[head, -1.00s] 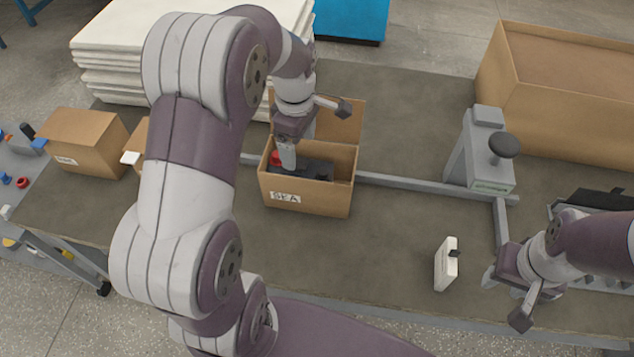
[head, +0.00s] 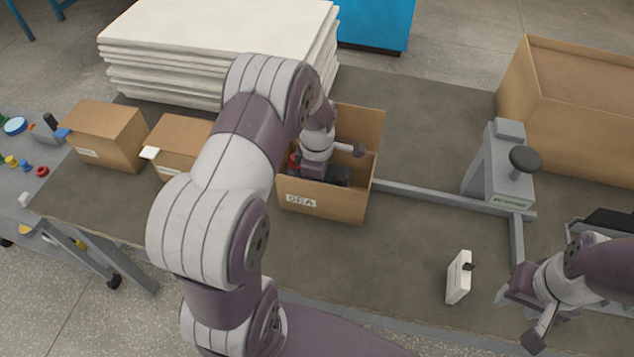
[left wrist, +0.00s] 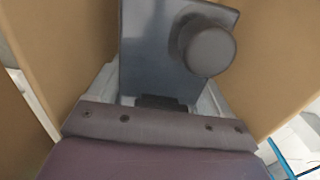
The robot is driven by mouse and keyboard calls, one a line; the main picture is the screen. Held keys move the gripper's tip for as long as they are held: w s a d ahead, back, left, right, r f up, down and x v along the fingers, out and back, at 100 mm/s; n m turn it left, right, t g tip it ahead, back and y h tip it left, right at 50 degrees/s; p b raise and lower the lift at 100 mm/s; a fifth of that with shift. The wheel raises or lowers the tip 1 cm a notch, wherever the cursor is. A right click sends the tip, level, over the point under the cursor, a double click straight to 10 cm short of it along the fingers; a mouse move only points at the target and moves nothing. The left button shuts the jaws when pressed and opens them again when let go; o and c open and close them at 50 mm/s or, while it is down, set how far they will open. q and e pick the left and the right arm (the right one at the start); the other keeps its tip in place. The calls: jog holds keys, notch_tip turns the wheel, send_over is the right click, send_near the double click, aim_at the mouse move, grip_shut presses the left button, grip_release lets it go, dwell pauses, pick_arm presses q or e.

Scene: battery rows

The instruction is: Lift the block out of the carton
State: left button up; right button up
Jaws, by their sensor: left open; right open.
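The open carton (head: 325,203) stands mid-table with its back flap up and a white label on its front. Inside it is the dark block (head: 337,176); a red part shows at its left end. My left gripper (head: 316,168) reaches down into the carton from above, its fingertips hidden in the head view. In the left wrist view the left gripper (left wrist: 158,98) is open, with grey fingers on either side of the block (left wrist: 150,50), which has a round dark knob on top. I cannot tell whether the fingers touch it. My right gripper (head: 508,292) is open and empty at the right.
Two closed cartons (head: 105,135) stand at the left, white boards (head: 215,45) are stacked behind, and a large open box (head: 580,110) is at the back right. A grey stand (head: 497,175) and a small white item (head: 459,277) are right of the carton.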

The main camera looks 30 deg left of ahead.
pick_arm(q)
jog(key=shift+s+r, duration=0.15)
jog(key=c, duration=1.4)
jog(key=shift+w+a, duration=0.1)
jog(key=shift+w, duration=0.2)
grip_shut()
